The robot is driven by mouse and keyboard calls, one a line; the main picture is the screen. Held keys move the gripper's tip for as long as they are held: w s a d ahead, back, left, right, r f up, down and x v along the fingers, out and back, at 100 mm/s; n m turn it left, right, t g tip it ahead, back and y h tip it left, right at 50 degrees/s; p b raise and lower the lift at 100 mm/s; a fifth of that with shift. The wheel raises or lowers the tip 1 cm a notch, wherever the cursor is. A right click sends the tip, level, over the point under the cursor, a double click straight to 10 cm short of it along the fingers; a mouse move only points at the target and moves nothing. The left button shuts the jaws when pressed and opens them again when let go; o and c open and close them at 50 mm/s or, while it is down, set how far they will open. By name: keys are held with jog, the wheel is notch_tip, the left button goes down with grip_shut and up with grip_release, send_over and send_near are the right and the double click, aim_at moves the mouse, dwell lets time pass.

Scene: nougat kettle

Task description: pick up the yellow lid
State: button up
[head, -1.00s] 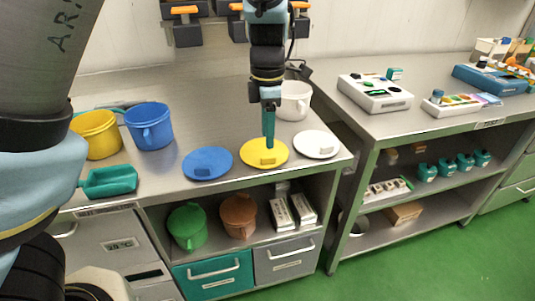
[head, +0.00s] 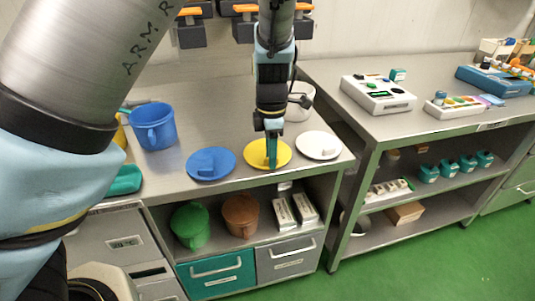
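The yellow lid (head: 255,156) is a flat round disc lying on the steel counter, between the blue lid (head: 211,163) and the white lid (head: 319,145). My gripper (head: 271,164) points down over the middle of the yellow lid. Its teal fingers reach to the lid's centre and hide the handle there. From this angle the fingers line up one behind the other, so I cannot tell whether they are open or shut on the handle. The lid looks flat on the counter.
A blue pot (head: 151,127) stands at the left, with a teal scoop (head: 124,180) in front of it. A white pot (head: 299,103) stands behind the lids. Green (head: 190,226) and brown (head: 240,215) pots sit on the shelf below. A second bench (head: 415,122) is at the right.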

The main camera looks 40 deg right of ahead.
grip_shut()
jog(key=shift+r, duration=0.1)
dwell(0.4)
